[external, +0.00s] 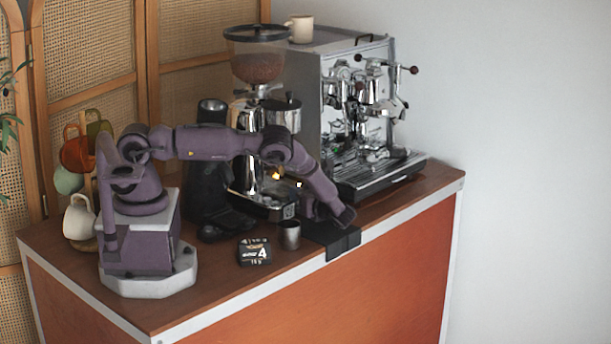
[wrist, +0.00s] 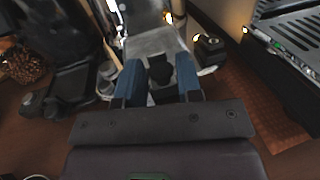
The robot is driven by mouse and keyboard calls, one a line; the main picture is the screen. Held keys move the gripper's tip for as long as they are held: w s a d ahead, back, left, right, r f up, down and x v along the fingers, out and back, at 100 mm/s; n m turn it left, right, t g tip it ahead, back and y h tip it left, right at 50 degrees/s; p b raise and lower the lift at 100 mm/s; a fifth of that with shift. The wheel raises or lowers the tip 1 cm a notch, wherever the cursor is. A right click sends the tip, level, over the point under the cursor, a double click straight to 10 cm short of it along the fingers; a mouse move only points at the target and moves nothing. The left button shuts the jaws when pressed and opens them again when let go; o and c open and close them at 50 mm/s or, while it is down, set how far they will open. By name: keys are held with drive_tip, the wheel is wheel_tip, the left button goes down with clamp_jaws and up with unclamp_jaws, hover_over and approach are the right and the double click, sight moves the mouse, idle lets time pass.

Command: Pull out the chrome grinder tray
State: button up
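The chrome grinder tray (external: 268,206) sits low at the front of the chrome coffee grinder (external: 247,150). In the wrist view a bright metal surface (wrist: 150,44), apparently the tray or grinder base, lies just beyond my fingertips. My gripper (wrist: 160,72) is open, with its two blue fingers apart and pointing at the grinder. A dark piece shows between the fingers; I cannot tell whether it is the tray's handle or whether the fingers touch it. In the external view my wrist is low at the grinder's front right, and the fingertips are not clear.
The espresso machine (external: 338,110) stands to the right of the grinder. A small metal cup (external: 290,235), a dark box marked 4 (external: 254,251) and a black mat (external: 333,240) lie near the counter's front edge. Mugs (external: 78,218) hang behind my base.

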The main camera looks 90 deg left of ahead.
clamp_jaws()
drive_tip(key=v, duration=0.2)
drive_tip(key=w+v, duration=0.1)
drive_tip(key=v, duration=0.2)
drive_tip(key=a+v, duration=0.1)
drive_tip(key=v, duration=0.1)
drive_tip(key=shift+w+d, duration=0.25)
drive_tip(key=shift+w, duration=0.2)
drive_tip(key=o, duration=0.6)
unclamp_jaws()
drive_tip(key=shift+c, duration=0.2)
drive_tip(key=v, duration=0.6)
drive_tip(key=shift+w+d, duration=0.25)
drive_tip(key=shift+d, duration=0.4)
